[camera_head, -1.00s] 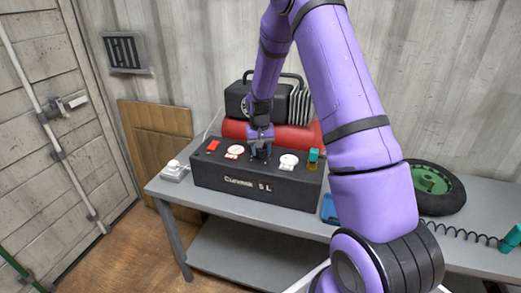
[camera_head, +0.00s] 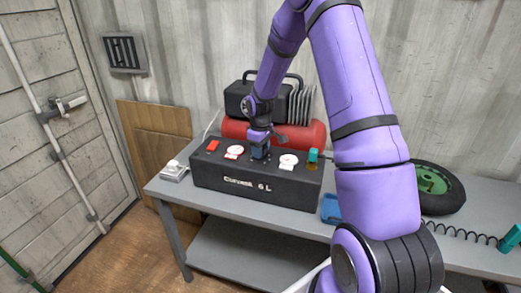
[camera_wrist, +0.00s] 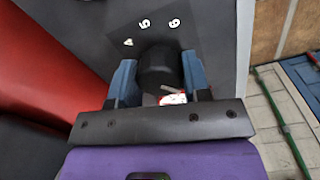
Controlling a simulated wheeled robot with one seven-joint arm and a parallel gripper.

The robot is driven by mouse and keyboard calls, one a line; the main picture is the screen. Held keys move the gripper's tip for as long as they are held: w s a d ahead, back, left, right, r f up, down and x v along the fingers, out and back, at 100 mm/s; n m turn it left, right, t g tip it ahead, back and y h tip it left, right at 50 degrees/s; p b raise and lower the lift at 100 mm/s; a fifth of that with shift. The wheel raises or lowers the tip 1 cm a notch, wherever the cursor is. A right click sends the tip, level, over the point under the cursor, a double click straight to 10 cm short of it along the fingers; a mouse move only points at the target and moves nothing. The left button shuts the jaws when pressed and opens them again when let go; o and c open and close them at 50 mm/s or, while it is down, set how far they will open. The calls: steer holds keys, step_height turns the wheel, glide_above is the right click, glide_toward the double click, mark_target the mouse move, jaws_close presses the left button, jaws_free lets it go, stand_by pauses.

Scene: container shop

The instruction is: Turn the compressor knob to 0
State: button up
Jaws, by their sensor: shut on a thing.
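The compressor's black control box (camera_head: 225,184) stands on the grey table, its front lettering appearing to read "Current 6 L". The black round knob (camera_wrist: 160,68) is on the box's top, with the white numbers 4, 5 and 6 around it in the wrist view. The knob's pointer and the other numbers are hidden. My gripper (camera_head: 260,154) points down at the middle of the box top. In the wrist view, its blue fingers (camera_wrist: 160,80) are shut on the knob, one on each side.
White gauges (camera_head: 234,152) (camera_head: 288,161), a red switch (camera_head: 212,146) and a teal part (camera_head: 313,155) surround my gripper on the box top. A red tank (camera_head: 305,135) lies close behind. A wheel (camera_head: 437,187) and a blue tray (camera_head: 331,208) are to the right on the grey table (camera_head: 178,190).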

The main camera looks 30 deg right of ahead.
steer(key=shift+n, duration=0.6)
steer(key=o, duration=0.9)
steer(key=shift+o, duration=0.2)
step_height(320, 180, up, 11)
steer(key=shift+a+f, duration=0.1)
